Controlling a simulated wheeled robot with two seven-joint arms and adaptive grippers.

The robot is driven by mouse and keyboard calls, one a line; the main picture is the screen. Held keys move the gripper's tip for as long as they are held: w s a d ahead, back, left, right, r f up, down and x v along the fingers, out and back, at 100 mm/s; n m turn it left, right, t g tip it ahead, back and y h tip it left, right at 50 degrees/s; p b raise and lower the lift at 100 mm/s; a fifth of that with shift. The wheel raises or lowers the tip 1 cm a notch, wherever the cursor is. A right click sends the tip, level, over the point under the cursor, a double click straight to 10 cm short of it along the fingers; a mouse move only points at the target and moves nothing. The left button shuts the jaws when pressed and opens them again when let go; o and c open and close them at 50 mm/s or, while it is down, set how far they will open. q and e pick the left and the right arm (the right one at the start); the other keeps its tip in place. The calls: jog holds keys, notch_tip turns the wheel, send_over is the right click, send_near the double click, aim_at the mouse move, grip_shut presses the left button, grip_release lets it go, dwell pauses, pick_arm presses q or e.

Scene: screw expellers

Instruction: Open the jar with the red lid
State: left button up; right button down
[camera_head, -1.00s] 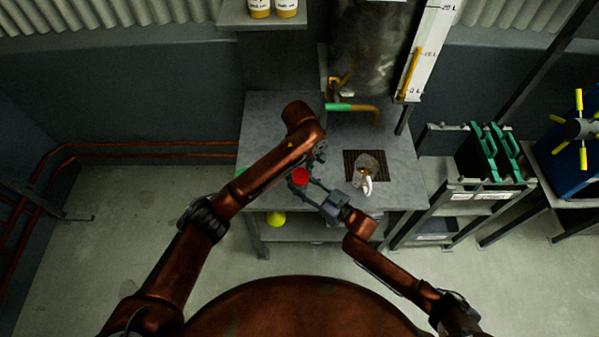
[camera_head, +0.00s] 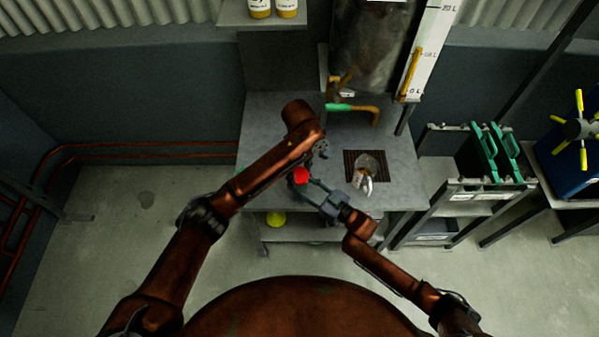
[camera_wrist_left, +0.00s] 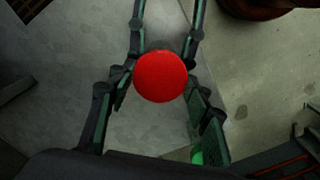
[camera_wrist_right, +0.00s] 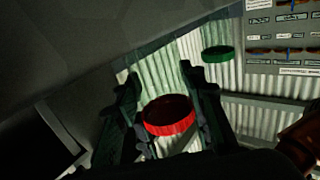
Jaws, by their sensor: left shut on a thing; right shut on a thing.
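The red lid (camera_head: 301,175) sits over the front left part of the grey table in the head view. My left gripper (camera_wrist_left: 160,88) is shut on it, and the lid's round top (camera_wrist_left: 161,76) lies between its fingers in the left wrist view. My right gripper (camera_wrist_right: 167,118) comes in from the right, its fingers on either side of the jar just under the lid. The red lid's rim (camera_wrist_right: 171,119) shows between them in the right wrist view. The jar's clear body is hard to make out and mostly hidden by the grippers.
The grey table (camera_head: 277,118) has a dark grate (camera_head: 352,157) with a clear jug (camera_head: 369,170) on it. A green-handled tap (camera_head: 341,107) is behind. A yellow round thing (camera_head: 276,219) is on the lower shelf.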

aim_at(299, 174)
pick_arm(q)
jog(key=shift+r, duration=0.9)
jog(key=shift+r, duration=2)
pick_arm(e)
jog(key=c, duration=1.2)
grip_release()
jog(key=shift+o, duration=0.2)
jog(key=shift+d, duration=0.1)
